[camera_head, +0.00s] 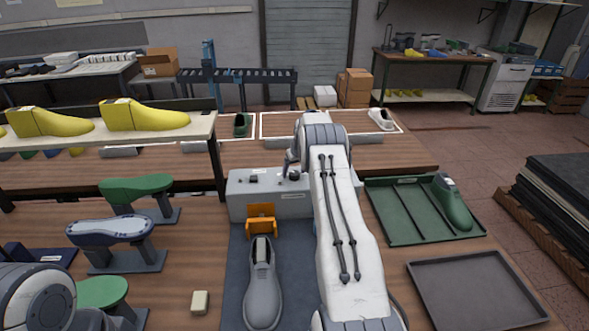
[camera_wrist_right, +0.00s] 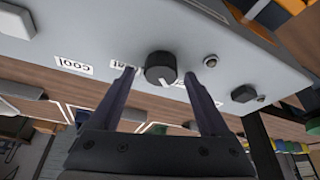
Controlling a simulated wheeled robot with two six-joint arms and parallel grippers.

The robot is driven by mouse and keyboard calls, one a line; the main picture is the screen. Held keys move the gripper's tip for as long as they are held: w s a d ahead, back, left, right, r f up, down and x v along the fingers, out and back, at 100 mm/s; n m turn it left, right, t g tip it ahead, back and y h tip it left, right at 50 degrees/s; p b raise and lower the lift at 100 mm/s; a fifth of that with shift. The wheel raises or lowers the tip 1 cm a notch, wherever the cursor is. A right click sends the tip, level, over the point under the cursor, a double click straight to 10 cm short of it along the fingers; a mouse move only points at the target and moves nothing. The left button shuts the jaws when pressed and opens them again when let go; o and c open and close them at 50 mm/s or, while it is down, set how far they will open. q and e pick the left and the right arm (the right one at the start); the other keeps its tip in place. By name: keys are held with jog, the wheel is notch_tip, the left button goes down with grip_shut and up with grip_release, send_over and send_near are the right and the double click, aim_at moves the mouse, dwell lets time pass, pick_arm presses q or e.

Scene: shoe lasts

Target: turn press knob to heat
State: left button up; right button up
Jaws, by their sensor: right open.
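The press is a light grey control box (camera_head: 250,206) at the middle of the bench in the head view. Its black round knob (camera_wrist_right: 158,66) shows in the right wrist view, with a white pointer mark toward the picture's lower right. A "cool" label (camera_wrist_right: 74,66) lies left of the knob, and a partly hidden label ending in "at" (camera_wrist_right: 122,64) is nearer it. My right gripper (camera_wrist_right: 160,77) is open, one finger on each side of the knob; contact cannot be told. In the head view my right arm hides much of the box. My left gripper is out of view.
A grey shoe last (camera_head: 263,285) lies on the dark mat below an orange bracket (camera_head: 262,220). A green tray (camera_head: 400,212) with a green last and an empty dark tray (camera_head: 470,295) are right. Stands with lasts fill the left. The wrist view shows small buttons (camera_wrist_right: 210,61) beside the knob.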

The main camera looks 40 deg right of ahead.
grip_shut()
